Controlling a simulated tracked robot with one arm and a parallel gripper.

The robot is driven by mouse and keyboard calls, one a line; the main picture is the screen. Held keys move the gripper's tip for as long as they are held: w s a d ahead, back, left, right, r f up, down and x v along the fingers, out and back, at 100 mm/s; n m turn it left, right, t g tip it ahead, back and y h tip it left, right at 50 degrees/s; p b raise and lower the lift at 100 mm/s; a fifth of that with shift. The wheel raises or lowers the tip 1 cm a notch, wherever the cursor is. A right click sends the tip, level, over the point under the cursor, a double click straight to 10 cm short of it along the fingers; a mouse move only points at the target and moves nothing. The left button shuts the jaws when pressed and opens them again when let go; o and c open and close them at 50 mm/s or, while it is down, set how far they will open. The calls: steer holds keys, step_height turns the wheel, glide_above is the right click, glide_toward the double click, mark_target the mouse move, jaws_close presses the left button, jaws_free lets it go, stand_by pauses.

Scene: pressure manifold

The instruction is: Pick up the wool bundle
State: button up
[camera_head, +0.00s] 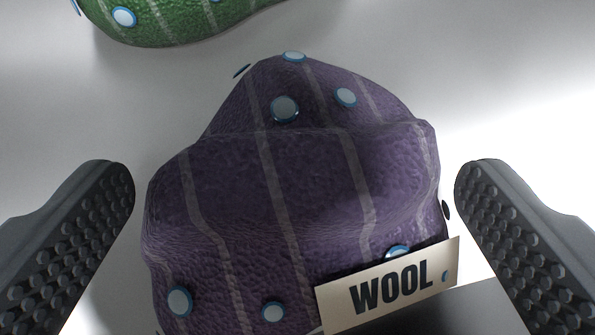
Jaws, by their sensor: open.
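The wool bundle (300,185) is a lumpy purple mass with pale stripes and blue-rimmed white studs. It fills the middle of the view on a light surface. A cream tag (390,285) reading "WOOL" shows at its lower right. My gripper (295,190) is open, with one dark studded finger on the left and one on the right of the bundle. A gap shows between each finger and the bundle, narrow on both sides. The bundle's lower end is cut off by the picture edge.
A green bundle (170,22) with pale stripes and similar studs lies beyond at the top left, partly out of view. A dark flat-topped piece (450,310) shows below the tag. The pale surface (500,90) is clear at the upper right.

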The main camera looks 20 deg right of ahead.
steer(key=c, duration=1.8)
